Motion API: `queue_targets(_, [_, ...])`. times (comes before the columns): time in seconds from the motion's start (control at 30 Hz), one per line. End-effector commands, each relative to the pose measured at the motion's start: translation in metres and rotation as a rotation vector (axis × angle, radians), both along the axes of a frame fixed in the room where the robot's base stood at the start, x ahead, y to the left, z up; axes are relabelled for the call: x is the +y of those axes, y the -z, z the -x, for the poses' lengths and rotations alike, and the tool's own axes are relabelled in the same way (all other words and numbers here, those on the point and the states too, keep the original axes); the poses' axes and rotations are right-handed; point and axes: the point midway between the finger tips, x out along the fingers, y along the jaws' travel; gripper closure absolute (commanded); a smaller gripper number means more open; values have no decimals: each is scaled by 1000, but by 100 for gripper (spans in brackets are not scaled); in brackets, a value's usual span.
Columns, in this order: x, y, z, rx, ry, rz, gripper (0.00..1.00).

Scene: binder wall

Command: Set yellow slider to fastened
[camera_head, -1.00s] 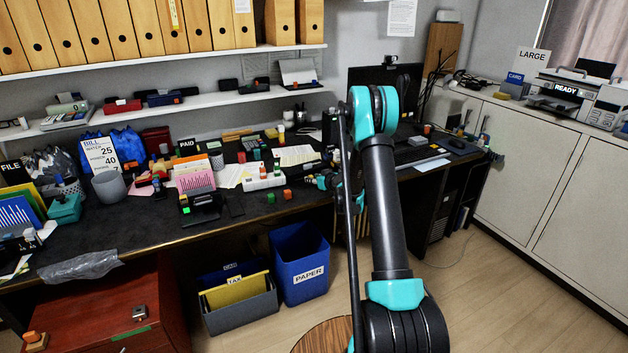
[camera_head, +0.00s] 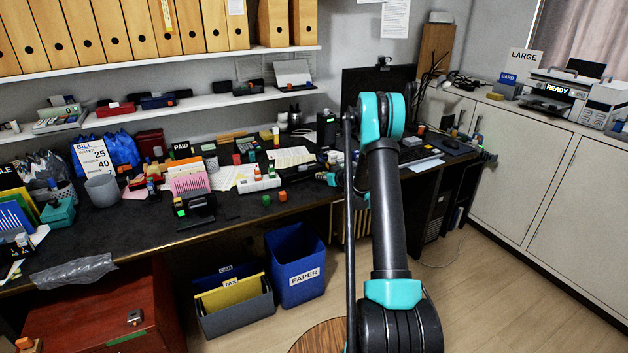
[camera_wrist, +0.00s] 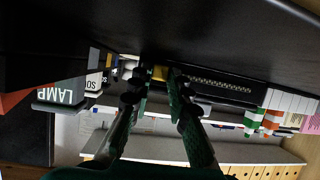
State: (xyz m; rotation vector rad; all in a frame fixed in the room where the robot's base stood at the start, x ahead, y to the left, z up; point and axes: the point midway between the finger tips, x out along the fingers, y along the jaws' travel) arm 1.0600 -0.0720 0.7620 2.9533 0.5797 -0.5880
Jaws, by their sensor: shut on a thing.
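A small yellow piece, which I take to be the yellow slider (camera_wrist: 160,73), shows between my fingertips in the wrist view. It sits near the left end of a long dark ribbed strip, under a dark surface. My gripper (camera_wrist: 158,88) is shut on it, with one dark finger on each side. The fingers cover part of it, so its exact position along its track cannot be told. In the head view my arm stands in front of the desk's right part and hides most of the gripper; the slider cannot be made out there.
In the head view the crowded black desk (camera_head: 110,220) lies left of my arm. A blue PAPER bin (camera_head: 298,262) stands below.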

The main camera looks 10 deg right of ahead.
Motion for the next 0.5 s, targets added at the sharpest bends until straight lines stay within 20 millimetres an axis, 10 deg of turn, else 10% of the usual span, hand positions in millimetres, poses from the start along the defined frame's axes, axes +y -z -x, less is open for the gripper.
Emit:
queue_targets(0.33, [-5,0,-2,0,0,0,100])
queue_targets(0.37, [-5,0,-2,-1,0,0,79])
queue_targets(0.5, [-5,0,-2,0,0,0,62])
